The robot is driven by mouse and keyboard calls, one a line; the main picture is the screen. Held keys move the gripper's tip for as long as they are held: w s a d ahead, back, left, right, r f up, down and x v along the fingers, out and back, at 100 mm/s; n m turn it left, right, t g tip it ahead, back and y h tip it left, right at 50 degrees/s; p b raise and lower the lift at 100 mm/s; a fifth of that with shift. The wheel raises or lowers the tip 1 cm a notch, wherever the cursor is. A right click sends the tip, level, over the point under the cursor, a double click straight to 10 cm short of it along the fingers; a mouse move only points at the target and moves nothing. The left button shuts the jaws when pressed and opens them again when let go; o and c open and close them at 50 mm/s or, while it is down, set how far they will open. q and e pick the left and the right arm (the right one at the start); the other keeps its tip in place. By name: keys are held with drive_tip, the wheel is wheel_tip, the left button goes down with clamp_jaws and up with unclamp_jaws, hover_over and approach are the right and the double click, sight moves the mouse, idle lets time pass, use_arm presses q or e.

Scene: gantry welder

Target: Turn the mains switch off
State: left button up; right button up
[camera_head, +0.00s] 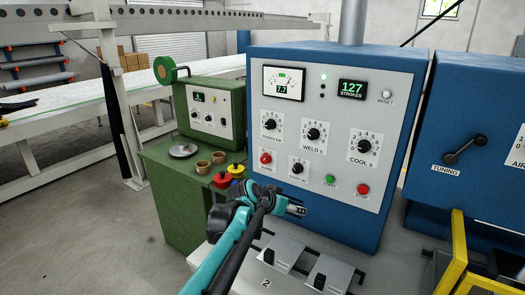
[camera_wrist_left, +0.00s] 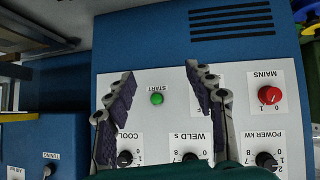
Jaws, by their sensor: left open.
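The mains switch (camera_head: 265,158) is a red rotary knob at the lower left of the blue welder's pale panel (camera_head: 320,115). In the left wrist view the red mains switch (camera_wrist_left: 269,95) is at the right, under a MAINS label with 0 and 1 marks; its exact setting is hard to read. My left gripper (camera_head: 298,210) is below and in front of the panel, to the right of the switch. In the wrist view its open fingers (camera_wrist_left: 163,88) are empty, either side of the green start button (camera_wrist_left: 157,98). My right gripper is not in view.
A black knob (camera_head: 297,168) sits right of the mains switch, with the red stop button (camera_head: 362,188) further right. A green cabinet (camera_head: 180,200) with cups and red and yellow items stands left. A yellow frame (camera_head: 455,250) is at lower right.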

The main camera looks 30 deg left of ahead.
use_arm(q)
drive_tip(key=w+a+r+t+p, duration=0.2)
drive_tip(key=w+a+r+p, duration=0.15)
drive_tip(key=w+a, duration=0.55)
drive_tip(key=t+y+p, duration=0.1)
approach(264, 160)
drive_tip(key=x, duration=0.2)
drive_tip(key=shift+n, duration=0.3)
drive_tip(key=x, duration=0.7)
drive_tip(key=shift+a+f, duration=0.1)
drive_tip(key=shift+a, duration=0.05)
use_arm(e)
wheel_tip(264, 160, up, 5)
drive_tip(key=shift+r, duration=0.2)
use_arm(q)
drive_tip(key=c, duration=1.2)
